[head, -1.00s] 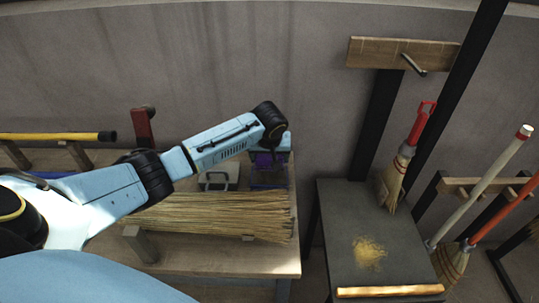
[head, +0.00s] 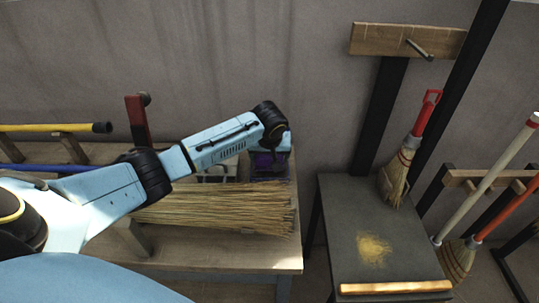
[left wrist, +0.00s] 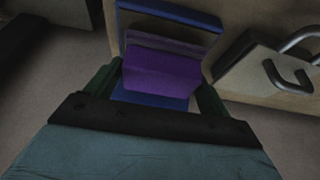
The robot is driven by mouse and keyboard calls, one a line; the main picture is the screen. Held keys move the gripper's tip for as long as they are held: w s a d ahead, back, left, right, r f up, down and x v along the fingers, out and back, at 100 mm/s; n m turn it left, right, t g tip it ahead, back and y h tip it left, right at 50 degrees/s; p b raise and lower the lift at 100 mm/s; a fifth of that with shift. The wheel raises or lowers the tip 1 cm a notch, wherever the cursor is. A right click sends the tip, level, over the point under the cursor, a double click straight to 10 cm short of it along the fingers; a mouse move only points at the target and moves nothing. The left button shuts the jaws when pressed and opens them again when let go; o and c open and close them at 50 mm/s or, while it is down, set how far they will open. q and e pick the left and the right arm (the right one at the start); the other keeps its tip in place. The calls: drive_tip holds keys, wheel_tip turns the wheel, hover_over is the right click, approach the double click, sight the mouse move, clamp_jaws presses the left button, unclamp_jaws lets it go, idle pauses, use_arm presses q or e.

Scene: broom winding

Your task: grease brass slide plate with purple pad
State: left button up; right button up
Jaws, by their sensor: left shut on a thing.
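The purple pad (left wrist: 160,75) fills the middle of the left wrist view, with a dark green finger on each side. My left gripper (left wrist: 157,92) is shut on it. The pad is at a blue holder (left wrist: 170,14); I cannot tell if it is clear of it. In the head view the purple pad (head: 265,163) shows below my left gripper (head: 270,145), at the workbench's back right. A brass-coloured strip (head: 395,287), likely the slide plate, lies along the front of the dark table, away from the gripper. My right gripper is not in view.
A grey plate with a metal handle (left wrist: 285,70) lies beside the holder. A bundle of broom straw (head: 220,208) lies in front on the bench. Brooms lean at the right.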

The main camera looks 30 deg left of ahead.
use_arm(q)
drive_tip(key=shift+f, duration=0.55)
idle(0.4)
drive_tip(key=shift+s+f+p, duration=0.1)
drive_tip(key=shift+p, duration=0.25)
idle(2.2)
wheel_tip(320, 180, up, 7)
drive_tip(key=p, duration=0.8)
drive_tip(key=shift+p, duration=0.35)
drive_tip(key=shift+r, duration=0.2)
idle(0.3)
